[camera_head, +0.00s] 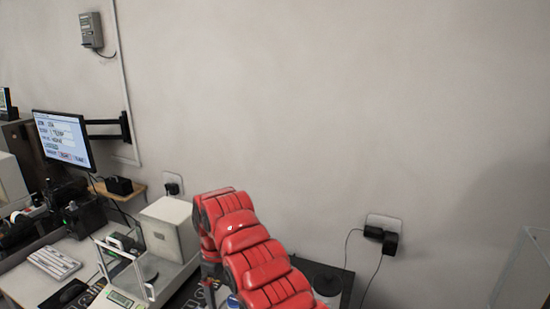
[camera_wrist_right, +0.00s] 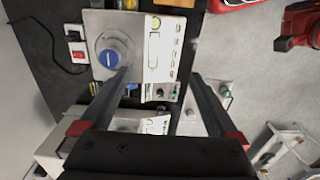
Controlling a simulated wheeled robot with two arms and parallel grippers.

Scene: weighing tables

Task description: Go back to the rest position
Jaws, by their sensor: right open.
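My right arm, red and segmented, rises from the bottom middle of the head view and bends down at the balance table; its gripper is hidden there. In the right wrist view my right gripper (camera_wrist_right: 160,76) is open, its two dark fingers apart. Nothing is held between them. A round blue-topped item (camera_wrist_right: 112,56) sits on a light-coloured weighing instrument (camera_wrist_right: 158,45), near the left fingertip in the picture. I cannot tell whether they touch. My left gripper is not seen in the head view.
A monitor (camera_head: 63,139) on a wall arm, a keyboard (camera_head: 54,262), a white box-shaped instrument (camera_head: 168,230) and a glass-sided balance (camera_head: 122,299) stand at left. A wall socket with a black plug (camera_head: 382,236) is at right.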

